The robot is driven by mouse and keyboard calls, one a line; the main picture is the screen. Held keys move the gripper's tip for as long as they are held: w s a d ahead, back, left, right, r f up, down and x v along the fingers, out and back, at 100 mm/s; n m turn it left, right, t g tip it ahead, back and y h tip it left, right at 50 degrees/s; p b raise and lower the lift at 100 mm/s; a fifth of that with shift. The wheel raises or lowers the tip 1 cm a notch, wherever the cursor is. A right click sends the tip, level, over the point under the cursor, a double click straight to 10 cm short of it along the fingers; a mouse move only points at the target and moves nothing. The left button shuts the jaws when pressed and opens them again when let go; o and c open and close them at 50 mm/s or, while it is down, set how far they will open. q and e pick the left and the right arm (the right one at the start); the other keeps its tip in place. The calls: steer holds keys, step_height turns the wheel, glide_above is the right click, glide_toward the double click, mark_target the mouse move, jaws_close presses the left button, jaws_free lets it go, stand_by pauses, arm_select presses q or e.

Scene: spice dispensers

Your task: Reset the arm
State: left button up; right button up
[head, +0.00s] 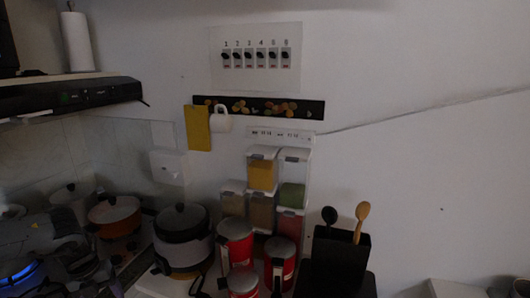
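My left arm comes in at the lower left corner, a grey shape with a blue light. Its end, where the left gripper (97,283) seems to be, is dark and small near the bottom edge, beside the cookware. I cannot tell whether it is open or shut, and I see nothing clearly held in it. My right arm and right gripper are out of view. The spice dispensers, clear boxes with white tops, are stacked by the wall: a yellow-filled one (262,173), a green-filled one (292,196) and brown-filled ones (262,212). No gripper is near them.
Red canisters (236,240) stand in front of the dispensers. A grey-black cooker (182,240) and an orange pot (115,214) stand to the left. A black utensil holder (340,255) with spoons is at right.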

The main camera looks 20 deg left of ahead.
arm_select(q)
steer(key=s+d+f+n+t+h+b, duration=0.1)
steer(key=s+d+f, duration=0.1)
steer(key=f, duration=0.5)
steer(key=s+d+f+n+t+b, duration=0.1)
steer(key=s+d+f, duration=0.1)
steer(key=f, duration=0.6)
steer(key=s+d+f+n+t+b, duration=0.25)
steer(key=d+f+n, duration=0.35)
steer(key=d+f, duration=0.75)
steer(key=s+d+r+n+g+y+b, duration=0.1)
steer(key=s+d+r+n+b, duration=0.1)
steer(key=s+d+n, duration=0.5)
steer(key=s+d+r+n+g+y+b, duration=0.1)
steer(key=s+d+n+b, duration=0.15)
steer(key=d+n, duration=0.8)
step_height(320, 180, up, 20)
steer(key=d+m+p, duration=0.1)
steer(key=p, duration=1.9)
steer(key=shift+s+d+h, duration=0.2)
steer(key=shift+s+h, duration=0.1)
steer(key=shift+f, duration=0.1)
